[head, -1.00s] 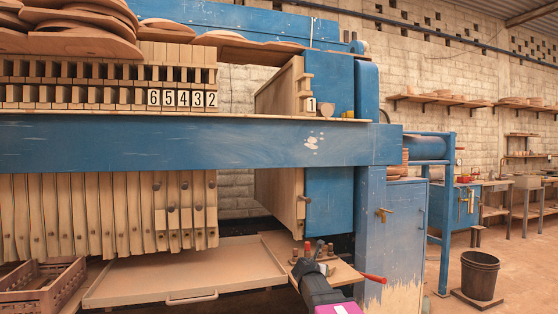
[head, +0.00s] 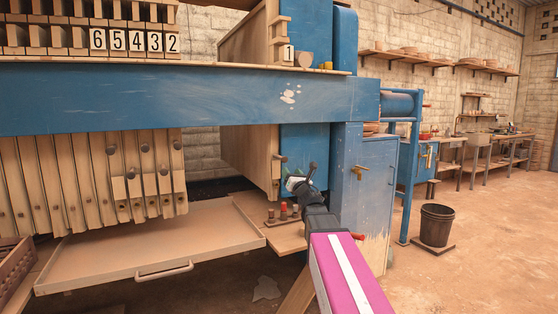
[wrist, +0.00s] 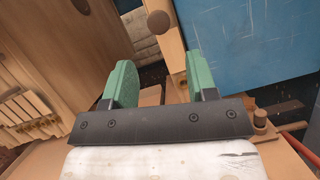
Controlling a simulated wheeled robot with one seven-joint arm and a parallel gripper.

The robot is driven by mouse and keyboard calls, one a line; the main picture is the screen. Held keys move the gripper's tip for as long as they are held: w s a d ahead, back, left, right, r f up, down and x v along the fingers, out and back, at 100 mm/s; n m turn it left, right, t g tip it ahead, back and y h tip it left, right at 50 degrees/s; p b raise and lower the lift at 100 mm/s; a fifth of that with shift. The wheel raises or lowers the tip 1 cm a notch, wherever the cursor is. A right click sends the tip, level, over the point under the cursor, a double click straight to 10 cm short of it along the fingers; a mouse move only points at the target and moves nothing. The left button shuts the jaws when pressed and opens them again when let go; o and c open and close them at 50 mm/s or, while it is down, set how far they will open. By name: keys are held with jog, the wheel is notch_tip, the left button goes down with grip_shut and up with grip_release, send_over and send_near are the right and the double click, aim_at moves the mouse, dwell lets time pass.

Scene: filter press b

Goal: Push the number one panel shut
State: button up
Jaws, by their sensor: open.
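The number one panel (head: 247,160) is a tall wooden plate against the blue end block, with a "1" tag (head: 289,54) at its top. A wide gap separates it from the stack of panels tagged 2 to 6 (head: 150,170) on the left. My gripper (head: 299,178) is in front of the panel's lower front edge, near its round knob. In the wrist view the green fingers of my gripper (wrist: 161,75) are spread with nothing held between them. The knob (wrist: 158,22) shows just beyond the fingertips; contact cannot be told.
A blue beam (head: 180,95) crosses above my gripper. A small shelf with red-topped pieces (head: 284,212) is under my arm. A blue cabinet (head: 368,190) stands right. Open floor lies right, with a black bucket (head: 437,225).

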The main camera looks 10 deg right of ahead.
aim_at(283, 159)
jog(key=x, duration=1.1)
jog(key=shift+s, duration=0.1)
